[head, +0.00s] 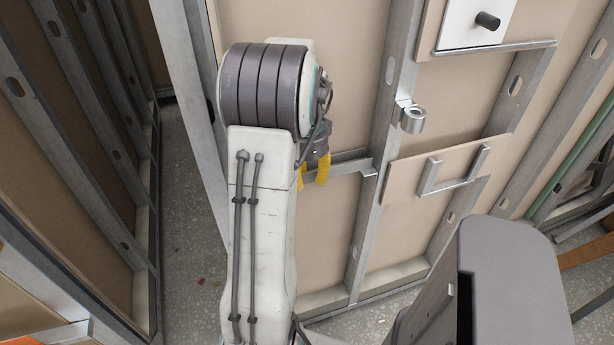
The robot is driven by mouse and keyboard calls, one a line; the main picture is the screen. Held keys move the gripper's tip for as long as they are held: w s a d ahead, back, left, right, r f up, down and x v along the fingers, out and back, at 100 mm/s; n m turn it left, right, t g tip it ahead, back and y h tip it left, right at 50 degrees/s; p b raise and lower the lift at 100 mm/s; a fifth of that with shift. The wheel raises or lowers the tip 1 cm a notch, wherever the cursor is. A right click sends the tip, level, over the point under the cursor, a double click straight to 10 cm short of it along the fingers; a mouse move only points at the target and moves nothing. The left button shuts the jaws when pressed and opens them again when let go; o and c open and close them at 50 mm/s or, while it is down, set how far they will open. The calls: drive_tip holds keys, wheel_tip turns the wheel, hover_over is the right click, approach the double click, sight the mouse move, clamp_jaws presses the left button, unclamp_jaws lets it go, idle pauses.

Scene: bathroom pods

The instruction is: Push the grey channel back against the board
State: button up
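A short grey channel (351,167) runs level between two upright studs, in front of the tan board (333,220). Its right end meets the middle stud, and its left part is hidden behind my gripper and arm. My gripper (312,177) has yellow fingertips and hangs at the left of this channel, close to it in the picture. I cannot tell whether it touches. The fingertips are partly hidden by my arm, so the gap between them is unclear. I see nothing held. A U-shaped grey piece (453,184) is on another tan board (415,184) farther right.
A metal ring bracket (411,118) sticks out from the middle stud (380,150). A white plate with a dark knob (487,20) is at the upper right. Another stud wall (85,130) stands at the left, with a strip of speckled floor (190,190) between.

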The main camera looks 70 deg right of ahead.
drive_tip(key=shift+r, duration=0.1)
wheel_tip(320, 180, up, 8)
idle(0.8)
idle(0.8)
